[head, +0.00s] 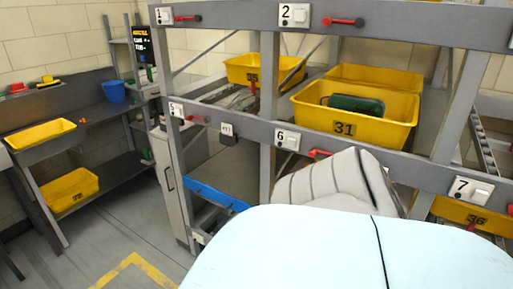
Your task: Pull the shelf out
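A grey metal rack (230,127) with number plates fills the middle and right of the head view. A low shelf with a blue front edge (216,196) sits in its lower left bay, below the beam with plates 5 and 6. It appears to be inside the rack; I cannot tell whether this is the shelf meant. Its right end is hidden behind large pale-blue and grey parts in front, which may be mine. Neither of my grippers is in view.
Yellow tray 31 (350,120) holds a green object (356,104) on the upper rack level. Another yellow tray (262,70) stands behind left. A grey bench (100,112) with yellow trays and a blue bucket (114,91) stands left. Floor (125,225) is clear between.

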